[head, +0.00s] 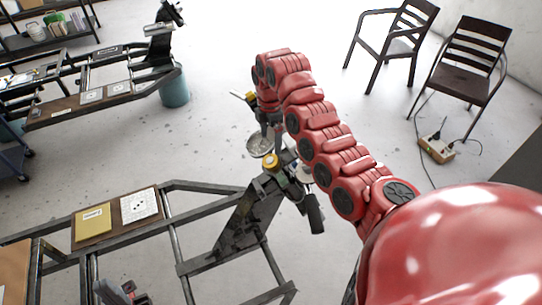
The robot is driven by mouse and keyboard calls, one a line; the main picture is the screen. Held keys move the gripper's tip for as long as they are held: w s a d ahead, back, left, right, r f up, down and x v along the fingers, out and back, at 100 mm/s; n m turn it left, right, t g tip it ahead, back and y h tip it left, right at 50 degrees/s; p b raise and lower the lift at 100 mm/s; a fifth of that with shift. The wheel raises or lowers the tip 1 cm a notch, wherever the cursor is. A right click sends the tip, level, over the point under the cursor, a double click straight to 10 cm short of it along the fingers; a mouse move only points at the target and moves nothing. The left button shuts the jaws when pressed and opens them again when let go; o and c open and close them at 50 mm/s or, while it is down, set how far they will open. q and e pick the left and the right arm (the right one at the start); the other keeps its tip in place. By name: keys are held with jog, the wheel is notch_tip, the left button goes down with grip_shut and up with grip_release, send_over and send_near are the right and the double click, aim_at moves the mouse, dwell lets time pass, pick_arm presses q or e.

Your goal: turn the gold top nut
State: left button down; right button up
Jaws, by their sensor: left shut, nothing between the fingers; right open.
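A small gold top nut (270,160) shows on the dark spring suspension assembly (295,186), which is mounted on the grey metal frame near the middle. My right arm is red and curves in from the right. Its gripper (271,138) is open, pointing down just above the nut. The fingers are small and partly hidden, and I cannot tell whether they touch the nut. A round silver plate (259,145) lies close beside these fingers. My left gripper (122,292) is shut and empty at the bottom edge, low and left, well apart from the nut and partly cut off.
A yellow card (93,224) and a white dotted board (140,205) lie on the frame at left. Another bench with a blue bin (174,89) stands at upper left. Two dark chairs (468,62) and a power strip (436,149) are at right. Open floor lies between.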

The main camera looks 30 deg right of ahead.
aim_at(271, 160)
notch_tip(271, 160, down, 8)
jog(key=p, duration=0.3)
jog(key=shift+s+r, duration=0.1)
jog(key=shift+s, duration=0.05)
jog(key=shift+f, duration=0.6)
